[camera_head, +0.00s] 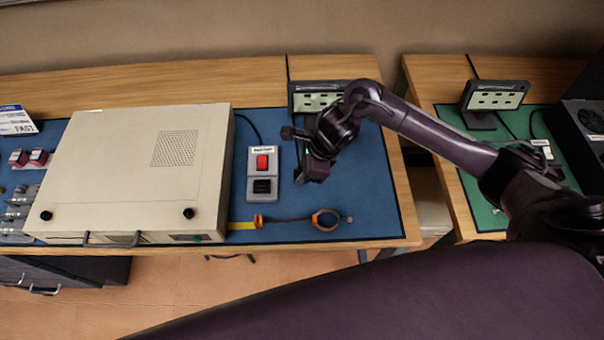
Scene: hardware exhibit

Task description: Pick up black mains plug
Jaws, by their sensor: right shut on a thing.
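My right gripper (308,172) is low over the blue mat, just right of the grey switch box with the red rocker switch (262,162). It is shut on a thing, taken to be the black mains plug. The plug is dark against the dark fingers, so I cannot make out its outline or whether it touches the mat. The switch box has a black socket (262,186) at its front. My left gripper is not in view.
A dark display stand (316,98) is behind my gripper. A gap separates this bench from the green-matted bench (485,216) at right. Blue mat (375,200) is clear right of my gripper.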

